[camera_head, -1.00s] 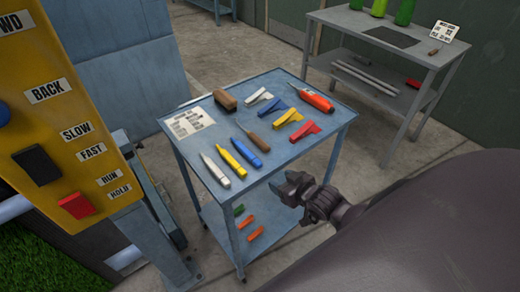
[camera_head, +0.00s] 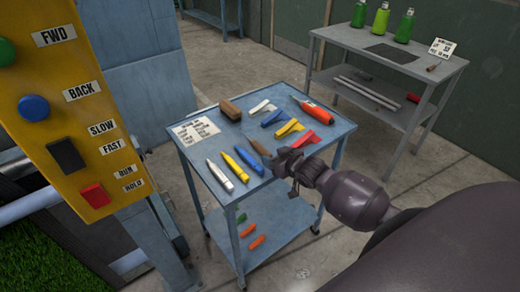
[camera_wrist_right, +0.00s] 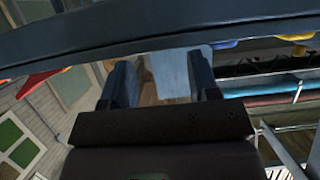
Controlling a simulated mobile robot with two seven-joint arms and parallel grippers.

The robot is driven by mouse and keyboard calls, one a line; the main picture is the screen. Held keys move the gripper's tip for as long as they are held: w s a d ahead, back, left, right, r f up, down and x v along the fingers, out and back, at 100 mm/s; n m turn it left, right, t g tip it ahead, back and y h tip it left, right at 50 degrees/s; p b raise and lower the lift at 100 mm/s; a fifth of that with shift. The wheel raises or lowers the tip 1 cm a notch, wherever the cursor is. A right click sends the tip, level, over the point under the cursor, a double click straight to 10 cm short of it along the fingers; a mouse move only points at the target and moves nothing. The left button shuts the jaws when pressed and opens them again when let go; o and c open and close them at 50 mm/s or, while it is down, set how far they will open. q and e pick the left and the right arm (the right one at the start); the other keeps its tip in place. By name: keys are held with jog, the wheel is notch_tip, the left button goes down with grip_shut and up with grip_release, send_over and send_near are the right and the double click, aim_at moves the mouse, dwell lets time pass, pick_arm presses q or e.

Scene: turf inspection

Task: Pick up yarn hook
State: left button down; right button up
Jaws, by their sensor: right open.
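A tool with a brown wooden handle (camera_head: 260,148), which I take to be the yarn hook, lies near the middle of the blue cart top (camera_head: 199,157). Its near end is partly hidden by my right gripper. My right gripper (camera_head: 283,163) is at the cart's front right edge, close to the tool, and it is open with nothing seen held. In the right wrist view, my right gripper's two dark fingers (camera_wrist_right: 162,80) stand apart, with a blue edge crossing above them. My left gripper is out of view.
Around it lie white, yellow and blue marker-like tools (camera_head: 235,165), a brown block (camera_head: 230,109), coloured clips (camera_head: 289,128), an orange-red tool (camera_head: 314,109) and a printed card (camera_head: 195,131). A yellow control panel (camera_head: 75,120) stands left. A grey bench (camera_head: 335,38) with green bottles stands behind.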

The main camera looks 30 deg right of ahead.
aim_at(267, 153)
jog(key=x, duration=0.4)
jog(key=shift+w+d+r, duration=0.1)
jog(key=shift+d, duration=0.25)
jog(key=shift+w, duration=0.45)
jog(key=shift+f, duration=0.3)
grip_shut()
jog(key=shift+f, duration=0.1)
